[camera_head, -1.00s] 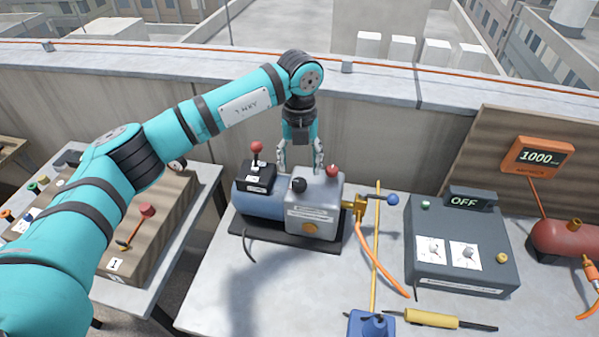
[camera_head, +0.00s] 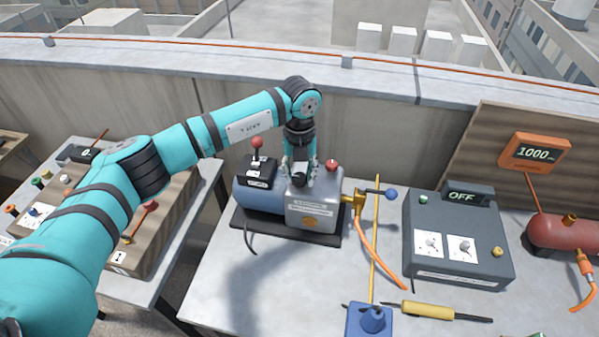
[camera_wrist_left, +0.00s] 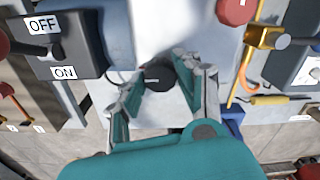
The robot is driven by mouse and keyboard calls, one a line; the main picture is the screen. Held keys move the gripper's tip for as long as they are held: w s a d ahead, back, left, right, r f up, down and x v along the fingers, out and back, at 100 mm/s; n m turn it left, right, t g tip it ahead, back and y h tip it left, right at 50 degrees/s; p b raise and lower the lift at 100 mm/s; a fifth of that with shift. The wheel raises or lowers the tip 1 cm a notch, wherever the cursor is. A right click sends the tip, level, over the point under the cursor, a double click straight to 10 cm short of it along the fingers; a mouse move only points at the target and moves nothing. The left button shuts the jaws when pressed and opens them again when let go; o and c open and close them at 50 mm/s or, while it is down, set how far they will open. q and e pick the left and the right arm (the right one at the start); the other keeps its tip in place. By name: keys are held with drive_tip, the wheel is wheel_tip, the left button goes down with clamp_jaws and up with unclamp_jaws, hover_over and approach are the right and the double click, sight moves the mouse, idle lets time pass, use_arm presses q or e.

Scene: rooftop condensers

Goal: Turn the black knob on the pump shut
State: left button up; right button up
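The pump (camera_head: 312,212) stands on a black base on the table, with a blue motor and a grey housing. The black knob (camera_head: 300,168) is on top of the grey housing; it also shows in the left wrist view (camera_wrist_left: 159,76). My left gripper (camera_head: 300,174) points down over the housing with one finger on each side of the knob. In the left wrist view the left gripper (camera_wrist_left: 160,84) is open, with small gaps seeming to remain beside the knob. The knob's underside is hidden. My right gripper is not in view.
A red knob (camera_head: 332,165) is close beside the fingers. A switch box (camera_head: 259,172) with a red-tipped lever stands on the motor. A brass valve (camera_head: 358,203) with a blue-ended handle is at the right. A grey box (camera_head: 460,265) reads OFF. The table's front left is clear.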

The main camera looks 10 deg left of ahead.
use_arm(q)
drive_tip(key=c, duration=0.3)
drive_tip(key=m+b, duration=0.1)
drive_tip(key=b, duration=0.1)
drive_tip(key=shift+f+m+b, duration=0.15)
drive_tip(key=shift+m+b, duration=0.2)
drive_tip(key=shift+m, duration=0.05)
drive_tip(key=shift+c, duration=0.2)
drive_tip(key=m+b, duration=0.3)
drive_tip(key=shift+m+b, duration=0.3)
drive_tip(key=shift+b, duration=0.05)
drive_tip(key=m+b, duration=0.2)
drive_tip(key=shift+m, duration=0.4)
drive_tip(key=m+b, duration=0.3)
drive_tip(key=m, duration=0.1)
drive_tip(key=m+b, duration=0.1)
drive_tip(key=m, duration=0.2)
drive_tip(key=shift+b, duration=0.3)
drive_tip(key=shift+r+m+b, duration=0.25)
drive_tip(key=shift+m+b, duration=0.25)
drive_tip(key=shift+m, duration=0.8)
